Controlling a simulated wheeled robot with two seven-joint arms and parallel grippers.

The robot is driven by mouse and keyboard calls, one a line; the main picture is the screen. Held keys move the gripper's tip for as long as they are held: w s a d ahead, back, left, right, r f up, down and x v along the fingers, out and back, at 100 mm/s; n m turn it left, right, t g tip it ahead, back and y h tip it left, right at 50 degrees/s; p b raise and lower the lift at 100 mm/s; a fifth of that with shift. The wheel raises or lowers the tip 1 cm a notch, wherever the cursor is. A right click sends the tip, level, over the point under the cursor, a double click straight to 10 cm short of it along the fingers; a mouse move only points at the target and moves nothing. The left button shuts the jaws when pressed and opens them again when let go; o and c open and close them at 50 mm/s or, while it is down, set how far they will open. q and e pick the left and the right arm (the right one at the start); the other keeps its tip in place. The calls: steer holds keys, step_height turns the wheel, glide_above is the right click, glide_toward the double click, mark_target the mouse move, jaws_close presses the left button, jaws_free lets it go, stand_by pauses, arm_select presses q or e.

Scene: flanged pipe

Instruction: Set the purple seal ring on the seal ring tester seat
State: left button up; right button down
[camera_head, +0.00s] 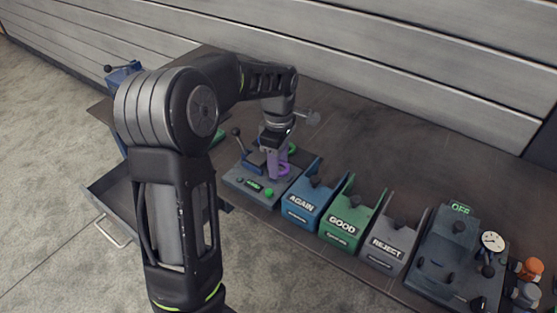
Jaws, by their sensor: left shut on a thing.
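My left gripper (276,164) reaches down over the seal ring tester (240,180), a grey device with a lever and green lights. It is shut on the purple seal ring (285,169), which shows as a thin purple loop at the right side of the fingertips. The ring is at the tester's right part. The gripper and its fingers hide the tester seat, so I cannot tell whether the ring touches it. My right gripper is not in view.
To the right of the tester stand the blue AGAIN bin (301,204), green GOOD bin (342,225) and grey REJECT bin (388,243). Further right is a grey device marked OFF (446,251), with a dial (492,242). An open drawer (110,190) is at the left.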

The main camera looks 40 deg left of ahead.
arm_select(q)
steer(key=shift+f, duration=0.5)
stand_by(0.6)
stand_by(0.3)
steer(key=o, duration=1.8)
step_height(320, 180, up, 7)
steer(key=p, duration=0.5)
